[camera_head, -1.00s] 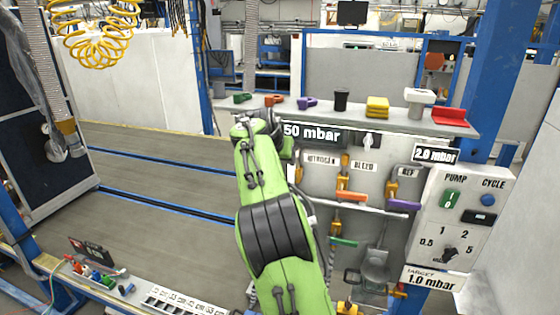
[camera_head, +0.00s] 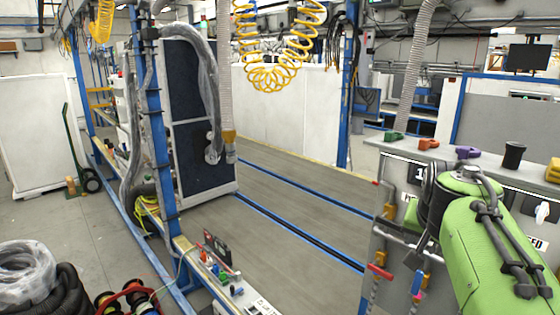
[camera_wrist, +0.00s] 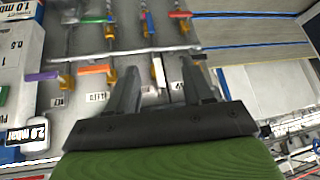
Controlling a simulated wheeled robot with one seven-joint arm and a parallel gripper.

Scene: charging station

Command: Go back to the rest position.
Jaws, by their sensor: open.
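An orange-red handle (camera_wrist: 97,69) and a purple handle (camera_wrist: 42,76) are beyond the fingers to the left. Whether the fingers touch the panel cannot be told. In the head view my green arm fills the lower right and hides much of the panel (camera_head: 385,250). The gripper itself is not visible there.
A shelf (camera_head: 415,150) above the panel holds coloured handles and a black cup (camera_head: 513,155). A yellow coiled hose (camera_head: 268,78) hangs overhead. Hose coils (camera_head: 30,275) lie lower left.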

